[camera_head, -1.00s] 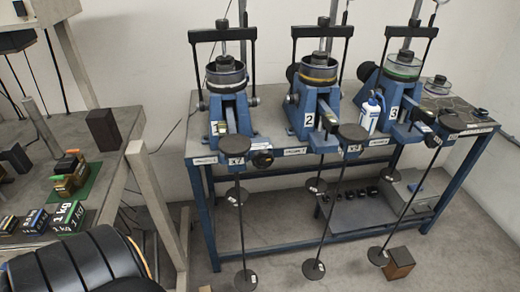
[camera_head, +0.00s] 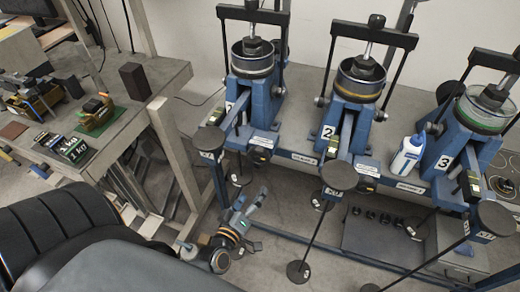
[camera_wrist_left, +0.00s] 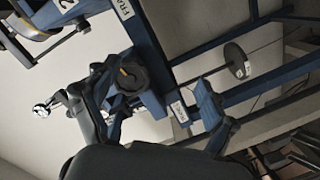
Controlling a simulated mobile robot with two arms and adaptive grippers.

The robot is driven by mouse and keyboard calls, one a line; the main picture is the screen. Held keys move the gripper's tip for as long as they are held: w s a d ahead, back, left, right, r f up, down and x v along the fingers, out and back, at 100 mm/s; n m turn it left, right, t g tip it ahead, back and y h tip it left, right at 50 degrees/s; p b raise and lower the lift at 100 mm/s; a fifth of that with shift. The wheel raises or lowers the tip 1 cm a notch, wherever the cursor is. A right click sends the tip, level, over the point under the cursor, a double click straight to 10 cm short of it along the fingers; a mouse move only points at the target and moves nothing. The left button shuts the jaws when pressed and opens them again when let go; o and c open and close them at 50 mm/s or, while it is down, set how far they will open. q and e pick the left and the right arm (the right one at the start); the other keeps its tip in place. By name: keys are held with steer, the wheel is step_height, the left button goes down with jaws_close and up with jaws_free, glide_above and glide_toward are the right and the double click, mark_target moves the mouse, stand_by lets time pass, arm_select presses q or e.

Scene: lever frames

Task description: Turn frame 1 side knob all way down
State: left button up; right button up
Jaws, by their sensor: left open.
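Frame 1 (camera_head: 258,105) is the blue lever frame at the left of the row in the head view; I cannot clearly make out its side knob there. My left gripper (camera_head: 252,199) is low in front of the bench, below frame 1, and apart from it. In the left wrist view, a round black knob (camera_wrist_left: 130,76) sits on a blue beam beyond the open left gripper (camera_wrist_left: 158,108). The fingers are spread with nothing between them, and the knob is not gripped. I cannot tell for sure which frame this knob belongs to. My right gripper is not in view.
Frame 2 (camera_head: 350,110) and frame 3 (camera_head: 465,150) stand to the right, with a white bottle (camera_head: 407,155) between them. Hanging weight rods (camera_head: 312,240) stick out in front of the bench. A side table (camera_head: 165,85) stands at left.

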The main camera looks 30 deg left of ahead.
arm_select(q)
steer(key=n+y, duration=0.1)
steer(key=n, duration=0.1)
glide_toward(257, 159)
steer(key=w, duration=0.1)
steer(key=shift+t, duration=0.4)
steer(key=x, duration=0.6)
steer(key=b+x, duration=0.1)
steer(key=x, duration=0.2)
steer(key=shift+a+f, duration=0.1)
steer(key=shift+f, duration=0.25)
steer(key=shift+w+a, duration=0.1)
steer(key=shift+w, duration=0.25)
steer(key=shift+c, duration=0.6)
steer(key=c, duration=1.1)
steer(key=shift+r, duration=0.1)
steer(key=c, duration=0.4)
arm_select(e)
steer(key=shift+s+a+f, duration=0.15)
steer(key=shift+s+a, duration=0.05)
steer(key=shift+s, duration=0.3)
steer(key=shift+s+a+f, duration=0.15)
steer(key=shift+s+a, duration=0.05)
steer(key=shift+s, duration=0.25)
